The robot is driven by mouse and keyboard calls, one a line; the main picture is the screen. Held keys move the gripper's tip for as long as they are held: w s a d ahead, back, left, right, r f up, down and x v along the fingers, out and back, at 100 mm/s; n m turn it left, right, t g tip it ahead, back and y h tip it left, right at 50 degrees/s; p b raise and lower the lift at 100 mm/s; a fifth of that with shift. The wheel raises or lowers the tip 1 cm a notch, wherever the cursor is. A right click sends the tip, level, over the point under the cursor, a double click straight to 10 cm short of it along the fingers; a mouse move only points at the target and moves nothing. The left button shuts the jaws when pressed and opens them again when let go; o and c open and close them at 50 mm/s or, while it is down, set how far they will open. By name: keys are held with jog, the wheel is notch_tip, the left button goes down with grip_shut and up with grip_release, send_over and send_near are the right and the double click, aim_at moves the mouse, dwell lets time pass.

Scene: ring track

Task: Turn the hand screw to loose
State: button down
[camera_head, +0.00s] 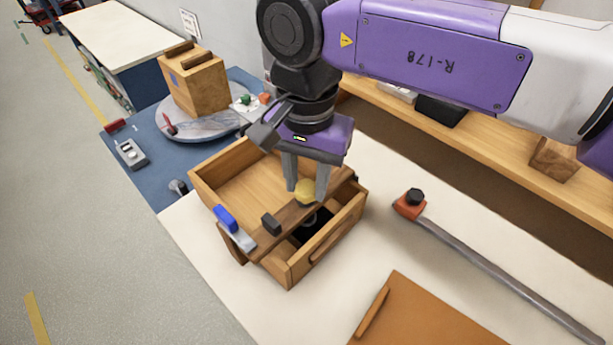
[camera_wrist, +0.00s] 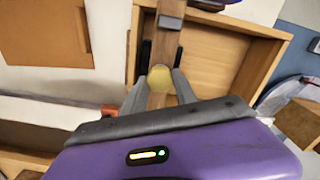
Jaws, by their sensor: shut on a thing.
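The hand screw is most likely the yellow round knob (camera_head: 306,191) on the dark wooden bar (camera_head: 290,222) that lies across the open wooden box (camera_head: 222,168). My gripper (camera_head: 306,190) points down over the bar, its two grey fingers on either side of the knob and shut on it. In the wrist view the yellow knob (camera_wrist: 159,78) sits between the fingertips (camera_wrist: 160,88). The knob's underside and any thread are hidden.
A red-headed grey bar (camera_head: 480,262) and an orange-brown board (camera_head: 425,312) lie to the right. A round grey turntable (camera_head: 200,127) with a wooden block stands behind. White tabletop is clear around the front.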

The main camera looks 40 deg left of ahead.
aim_at(306, 187)
jog(key=shift+n, duration=2.2)
jog(key=c, duration=1)
grip_release()
jog(key=shift+o, duration=0.2)
jog(key=shift+r, duration=0.1)
notch_tip(306, 187, up, 8)
jog(key=shift+f, duration=0.2)
